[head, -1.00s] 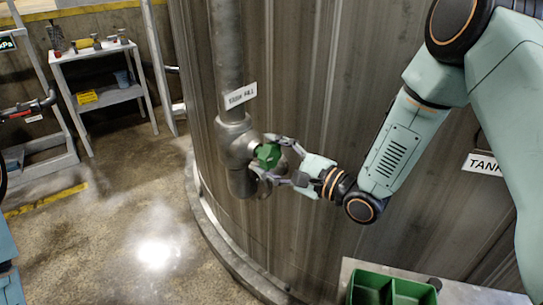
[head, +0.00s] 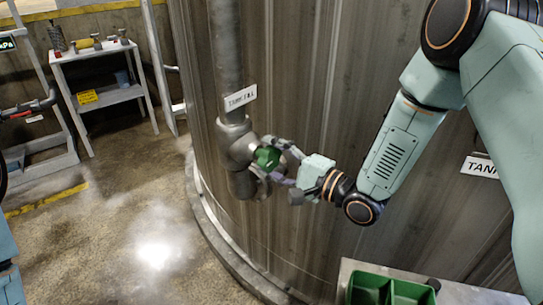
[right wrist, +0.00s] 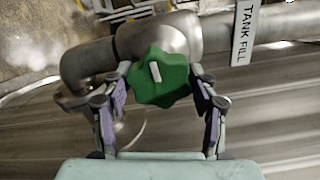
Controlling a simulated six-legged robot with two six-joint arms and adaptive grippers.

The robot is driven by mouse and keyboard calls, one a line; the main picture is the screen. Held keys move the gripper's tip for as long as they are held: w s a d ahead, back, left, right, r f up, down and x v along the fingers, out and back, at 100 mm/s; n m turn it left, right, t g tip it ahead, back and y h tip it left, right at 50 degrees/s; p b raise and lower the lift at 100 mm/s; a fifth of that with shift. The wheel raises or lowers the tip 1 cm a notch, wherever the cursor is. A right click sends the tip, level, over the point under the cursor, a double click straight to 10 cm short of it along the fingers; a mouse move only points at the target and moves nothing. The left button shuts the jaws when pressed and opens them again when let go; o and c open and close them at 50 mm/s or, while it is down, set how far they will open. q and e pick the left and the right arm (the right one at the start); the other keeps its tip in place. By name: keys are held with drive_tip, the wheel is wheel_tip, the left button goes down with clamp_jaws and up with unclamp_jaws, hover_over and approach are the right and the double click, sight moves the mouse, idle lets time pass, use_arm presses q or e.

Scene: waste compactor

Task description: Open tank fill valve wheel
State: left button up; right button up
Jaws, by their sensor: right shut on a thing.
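The tank fill valve wheel is a green lobed knob (head: 267,157) on the grey pipe fitting (head: 236,148) at the tank's side. In the right wrist view the green wheel (right wrist: 161,77) faces me, with a pale bar mark at its centre. My right gripper (head: 277,160) is shut on the wheel, one finger on each side of its rim. Its fingers (right wrist: 160,90) also show in the right wrist view. A white "TANK FILL" label (head: 240,97) is on the pipe above the wheel. My left gripper is not in view.
The large brown metal tank (head: 310,80) stands right behind the wheel. A green divided bin (head: 388,290) sits on a ledge at the bottom right. A white shelf cart (head: 98,75) stands at the back left. The concrete floor (head: 110,220) at left is clear.

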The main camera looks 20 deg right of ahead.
drive_tip(key=n, duration=0.4)
drive_tip(key=shift+n+p, duration=0.3)
drive_tip(key=shift+p, duration=0.05)
drive_tip(key=n, duration=0.4)
drive_tip(key=shift+n, duration=0.3)
drive_tip(key=n, duration=0.4)
drive_tip(key=shift+s+n+p, duration=0.1)
drive_tip(key=shift+n+p, duration=0.2)
drive_tip(key=shift+p, duration=0.1)
drive_tip(key=n, duration=0.9)
drive_tip(key=shift+a, duration=0.1)
drive_tip(key=n, duration=0.4)
drive_tip(key=shift+n, duration=0.3)
drive_tip(key=n, duration=0.4)
drive_tip(key=shift+s+n, duration=0.1)
drive_tip(key=shift+n, duration=1.9)
drive_tip(key=shift+f, duration=0.1)
